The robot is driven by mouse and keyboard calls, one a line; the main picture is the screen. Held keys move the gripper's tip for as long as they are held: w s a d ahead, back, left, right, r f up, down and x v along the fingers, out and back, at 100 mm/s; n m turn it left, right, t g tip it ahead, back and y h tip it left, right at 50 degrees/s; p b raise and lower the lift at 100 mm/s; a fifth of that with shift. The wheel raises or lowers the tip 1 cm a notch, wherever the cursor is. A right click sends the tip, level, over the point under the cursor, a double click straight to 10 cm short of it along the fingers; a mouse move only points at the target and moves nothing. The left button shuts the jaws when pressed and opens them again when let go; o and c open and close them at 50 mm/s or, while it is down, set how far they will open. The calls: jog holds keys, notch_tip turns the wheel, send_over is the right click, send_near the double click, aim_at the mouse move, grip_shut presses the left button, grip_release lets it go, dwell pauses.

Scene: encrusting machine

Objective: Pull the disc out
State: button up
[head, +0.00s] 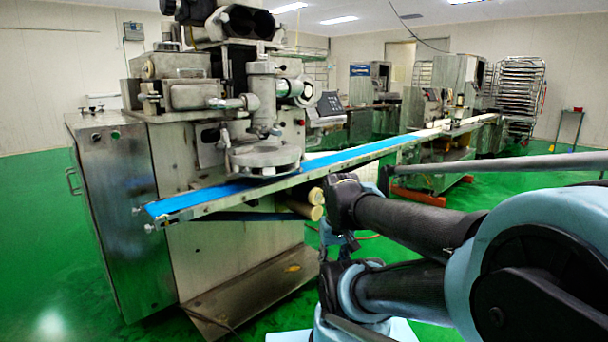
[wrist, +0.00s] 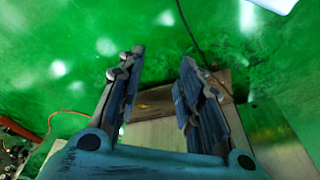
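A round grey metal disc (head: 265,159) sits level under the vertical head of the encrusting machine (head: 230,255), just above the blue conveyor belt (head: 225,191). I cannot tell whether this is the disc of the task. In the wrist view my gripper (wrist: 162,57) has its two blue fingers spread apart, with nothing held between them. It points down over the green floor and the machine's low base plate. In the head view my gripper is mostly hidden behind my arm, low and to the right of the disc. No disc shows in the wrist view.
The blue belt runs back to the right along a metal frame. More machines and a tall rack (head: 519,95) stand at the back right. Green floor (head: 50,250) lies open at the left.

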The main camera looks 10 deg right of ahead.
jog(key=shift+o, duration=0.9)
jog(key=w+a+r+m+t+y, duration=0.1)
jog(key=w+a+r+m+y, duration=0.15)
jog(key=w, duration=0.65)
jog(key=w+a+r+m+y, duration=0.1)
jog(key=w+r+m+y, duration=0.25)
jog(key=w, duration=0.65)
jog(key=w+a+r+m+t+y, duration=0.15)
jog(key=w+r+y, duration=0.25)
jog(key=w, duration=0.5)
jog(key=m+t+y, duration=0.7)
send_near(302, 171)
jog(key=shift+n, duration=0.25)
jog(key=x, duration=0.8)
jog(key=shift+w+a+r, duration=0.1)
jog(key=shift+w+a, duration=0.1)
grip_shut()
